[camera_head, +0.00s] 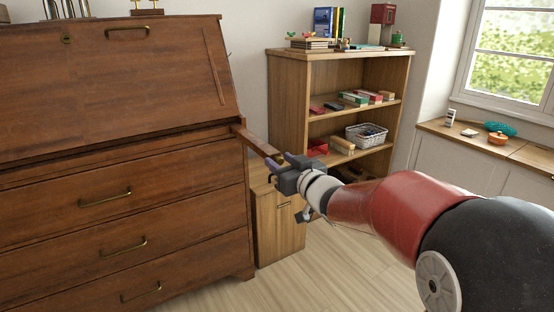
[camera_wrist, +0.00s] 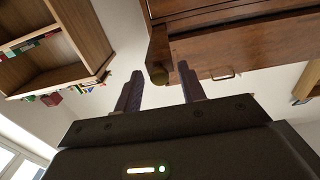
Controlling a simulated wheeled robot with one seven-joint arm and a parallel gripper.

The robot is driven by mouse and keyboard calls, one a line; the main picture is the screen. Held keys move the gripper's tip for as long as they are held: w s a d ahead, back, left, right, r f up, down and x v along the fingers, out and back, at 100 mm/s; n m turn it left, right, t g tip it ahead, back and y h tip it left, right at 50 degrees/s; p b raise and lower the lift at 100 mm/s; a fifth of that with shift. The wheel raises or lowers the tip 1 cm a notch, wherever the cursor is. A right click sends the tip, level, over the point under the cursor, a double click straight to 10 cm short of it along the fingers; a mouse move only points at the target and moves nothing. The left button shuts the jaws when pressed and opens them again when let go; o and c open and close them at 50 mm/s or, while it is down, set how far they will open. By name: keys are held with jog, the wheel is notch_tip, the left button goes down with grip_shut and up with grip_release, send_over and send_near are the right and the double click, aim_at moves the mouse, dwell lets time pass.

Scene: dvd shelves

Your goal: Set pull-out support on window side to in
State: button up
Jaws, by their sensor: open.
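The wooden desk (camera_head: 120,160) stands at left with its slanted front closed. The pull-out support on the window side (camera_head: 256,141) is a slim brown bar sticking out from the desk's right edge, below the slanted front. My gripper (camera_head: 279,165) is at the bar's outer end in the head view. In the wrist view the bar's end with a round knob (camera_wrist: 158,74) lies between the two fingertips of my open gripper (camera_wrist: 160,75), with gaps on both sides. I cannot tell whether a finger touches it.
A small wooden cabinet (camera_head: 278,226) stands below my gripper. An open shelf (camera_head: 290,100) with boxes and a wire basket (camera_head: 366,135) stands behind it. A window sill (camera_head: 480,136) with small items is at right. The floor (camera_head: 335,275) in front is clear.

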jog(key=shift+x, duration=1.5)
grip_shut()
